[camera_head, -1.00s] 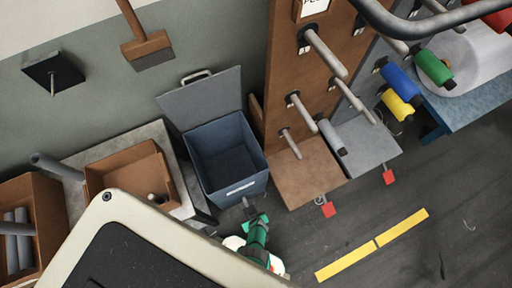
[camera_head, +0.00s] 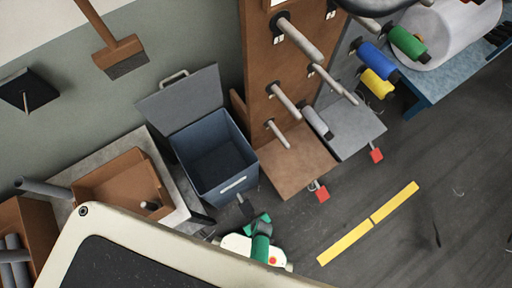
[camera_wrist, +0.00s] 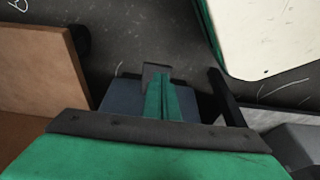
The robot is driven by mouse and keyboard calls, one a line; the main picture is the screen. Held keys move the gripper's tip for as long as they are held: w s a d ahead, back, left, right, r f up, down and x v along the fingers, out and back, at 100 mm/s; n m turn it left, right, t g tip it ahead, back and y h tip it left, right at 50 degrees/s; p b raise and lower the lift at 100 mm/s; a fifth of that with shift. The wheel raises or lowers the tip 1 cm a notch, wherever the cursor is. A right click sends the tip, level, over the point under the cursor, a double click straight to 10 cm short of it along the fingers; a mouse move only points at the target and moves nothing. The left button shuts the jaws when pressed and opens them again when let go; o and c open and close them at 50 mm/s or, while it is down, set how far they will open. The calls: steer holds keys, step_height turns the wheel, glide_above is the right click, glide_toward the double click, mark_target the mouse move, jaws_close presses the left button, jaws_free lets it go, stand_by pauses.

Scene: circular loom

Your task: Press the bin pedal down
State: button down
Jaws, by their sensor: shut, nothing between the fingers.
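The blue bin (camera_head: 212,160) stands against the wall with its grey lid (camera_head: 182,100) raised and its inside empty. My green gripper (camera_head: 257,222) is just in front of the pedal, low near the floor. In the wrist view my shut, empty fingers (camera_wrist: 163,98) point at the grey pedal (camera_wrist: 155,72) and overlap its near part. I cannot tell whether they touch it.
A brown panel with grey pegs (camera_head: 270,90) stands right of the bin, with brown and grey plates and red tabs (camera_head: 322,194) at its foot. A brown box (camera_head: 120,185) sits on a bench to the left. Yellow floor tape (camera_head: 368,222) marks clear floor.

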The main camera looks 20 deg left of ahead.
steer(key=shift+s+d+r, duration=0.3)
steer(key=shift+d+r, duration=0.1)
steer(key=shift+r, duration=0.25)
steer(key=shift+s+d+r, duration=0.35)
steer(key=shift+d+r, duration=0.1)
steer(key=shift+r, duration=0.25)
steer(key=shift+s+d+r, duration=0.3)
steer(key=shift+d+r, duration=0.1)
steer(key=shift+r, duration=0.25)
steer(key=w+d+r+m+t+h, duration=0.1)
steer(key=r+m+t, duration=0.4)
steer(key=r, duration=2.3)
steer(key=w+d+r+m+t+h, duration=0.1)
steer(key=r+m+t, duration=0.4)
steer(key=r, duration=2.2)
steer(key=d+t, duration=0.1)
steer(key=t, duration=0.2)
steer(key=shift+w+d+r+h, duration=0.15)
steer(key=shift+w+r+h, duration=0.2)
steer(key=shift+w+h, duration=0.05)
